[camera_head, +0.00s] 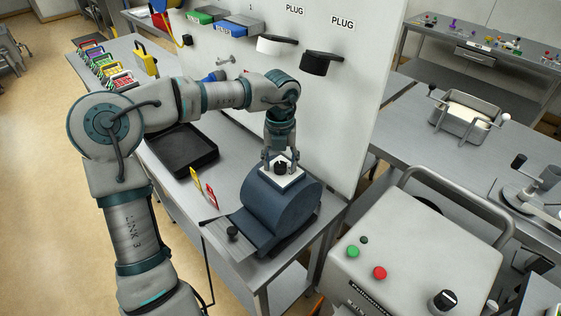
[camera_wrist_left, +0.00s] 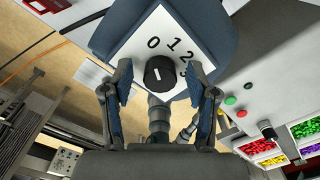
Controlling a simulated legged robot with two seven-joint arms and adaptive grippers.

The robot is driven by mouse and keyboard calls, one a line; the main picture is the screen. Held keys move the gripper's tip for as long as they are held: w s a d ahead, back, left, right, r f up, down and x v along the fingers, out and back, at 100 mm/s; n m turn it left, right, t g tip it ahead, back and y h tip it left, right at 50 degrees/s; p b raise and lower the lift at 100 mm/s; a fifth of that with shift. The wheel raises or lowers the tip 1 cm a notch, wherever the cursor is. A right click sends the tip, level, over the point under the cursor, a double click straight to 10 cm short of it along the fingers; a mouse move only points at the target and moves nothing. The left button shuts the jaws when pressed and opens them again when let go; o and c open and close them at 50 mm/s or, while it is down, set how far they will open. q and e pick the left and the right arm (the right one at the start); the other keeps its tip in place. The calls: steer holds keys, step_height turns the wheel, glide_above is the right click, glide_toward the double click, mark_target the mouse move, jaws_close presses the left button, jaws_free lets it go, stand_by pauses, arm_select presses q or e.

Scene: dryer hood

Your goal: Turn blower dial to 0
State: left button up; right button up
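The blower dial (camera_wrist_left: 160,73) is a black round knob with a short white mark. It sits on a white plate (camera_wrist_left: 128,38) printed with 0, 1, 2 and a partly hidden 3. I cannot tell for sure which number the mark points to. In the head view the dial (camera_head: 281,168) is on top of a dark blue rounded blower housing (camera_head: 290,205). My left gripper (camera_head: 279,160) points down over the dial. In the wrist view its fingers (camera_wrist_left: 158,84) are spread on either side of the knob, with gaps, holding nothing. My right gripper is not in view.
A white upright panel (camera_head: 335,120) with black and white plug fittings stands behind the housing. A black tray (camera_head: 182,150) and small red and yellow cards (camera_head: 204,188) are to the left. A grey control box (camera_head: 415,250) with buttons stands at the right front.

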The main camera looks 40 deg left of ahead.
mark_target(280, 163)
arm_select(q)
step_height(280, 163, up, 12)
stand_by(0.5)
steer(key=shift+a+f, duration=0.1)
stand_by(0.4)
